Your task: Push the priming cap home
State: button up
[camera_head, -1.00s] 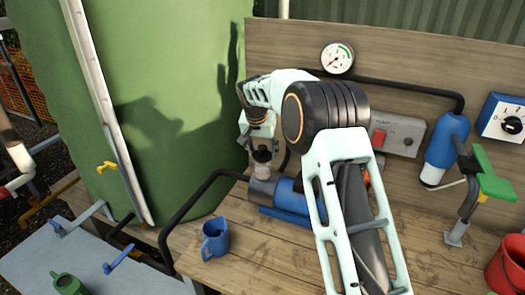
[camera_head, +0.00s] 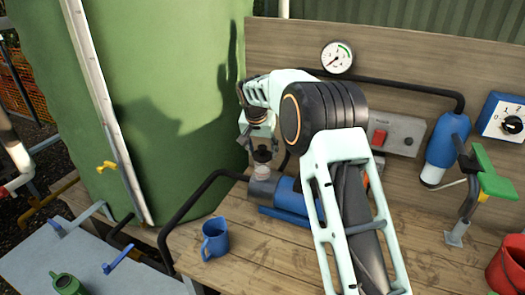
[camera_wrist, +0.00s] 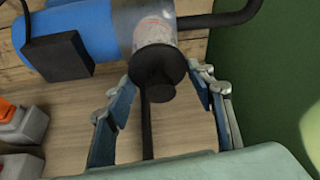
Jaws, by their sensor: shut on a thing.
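The black priming cap (camera_head: 262,155) is over the pale neck (camera_head: 262,170) on top of the blue and grey pump (camera_head: 285,193). In the wrist view the black cap (camera_wrist: 158,72) lies between the two fingers of my gripper (camera_wrist: 167,80), in front of the pale neck (camera_wrist: 155,30). My gripper is shut on the cap. In the head view my gripper (camera_head: 261,146) is above the pump, with its fingers small and partly dark. I cannot tell how far the cap sits down on the neck.
A blue mug (camera_head: 215,240) stands on the wooden bench (camera_head: 245,270) in front of the pump. A black hose (camera_head: 185,210) leaves the pump to the left. A green tank (camera_head: 150,110) stands close on the left.

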jog(key=shift+f+b, duration=0.75)
jog(key=shift+f, duration=0.1)
dwell(0.9)
dwell(0.7)
jog(key=o, duration=1.3)
jog(key=shift+c, duration=0.2)
jog(key=shift+r, duration=0.1)
jog(key=v, duration=1.2)
